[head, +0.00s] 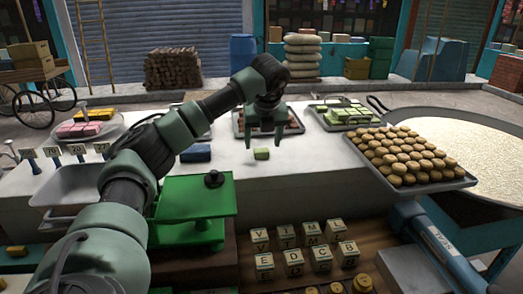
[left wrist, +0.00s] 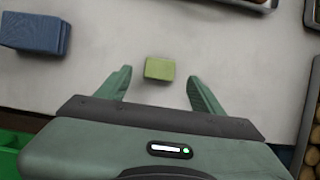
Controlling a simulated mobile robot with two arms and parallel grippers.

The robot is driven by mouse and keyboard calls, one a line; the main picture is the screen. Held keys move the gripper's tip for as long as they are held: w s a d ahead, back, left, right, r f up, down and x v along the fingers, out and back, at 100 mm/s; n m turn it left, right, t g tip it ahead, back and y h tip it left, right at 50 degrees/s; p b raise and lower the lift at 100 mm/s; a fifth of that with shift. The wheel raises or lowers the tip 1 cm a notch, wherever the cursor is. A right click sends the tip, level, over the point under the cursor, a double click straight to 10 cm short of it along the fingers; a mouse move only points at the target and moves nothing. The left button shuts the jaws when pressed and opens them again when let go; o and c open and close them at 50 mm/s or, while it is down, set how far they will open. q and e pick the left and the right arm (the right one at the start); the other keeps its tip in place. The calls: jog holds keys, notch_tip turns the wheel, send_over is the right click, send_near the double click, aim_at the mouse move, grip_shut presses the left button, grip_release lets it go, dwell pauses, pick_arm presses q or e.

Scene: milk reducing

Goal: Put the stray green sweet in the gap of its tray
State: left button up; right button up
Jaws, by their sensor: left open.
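The stray green sweet (head: 261,154) is a small block lying alone on the white counter. It also shows in the left wrist view (left wrist: 159,69), a little beyond and between the fingertips. My left gripper (head: 265,143) is open and empty, pointing down above and close to the sweet, not touching it. Its fingers also show in the left wrist view (left wrist: 160,84). The tray of green sweets (head: 341,116) stands farther back to the right on the counter; a gap in it cannot be made out clearly. My right gripper is not in view.
A dark tray of brown sweets (head: 240,122) stands just behind my left gripper. A blue block (head: 196,153) lies left of the sweet. A tray of round biscuits (head: 467,181) and a wide pan of milk (head: 470,142) are at right. A green scale (head: 195,197) stands in front.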

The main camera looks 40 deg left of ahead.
aim_at(261, 150)
pick_arm(q)
jog(key=p+x, duration=0.1)
jog(key=x, duration=0.3)
jog(key=shift+a, duration=0.2)
jog(key=shift+d, duration=0.1)
grip_shut()
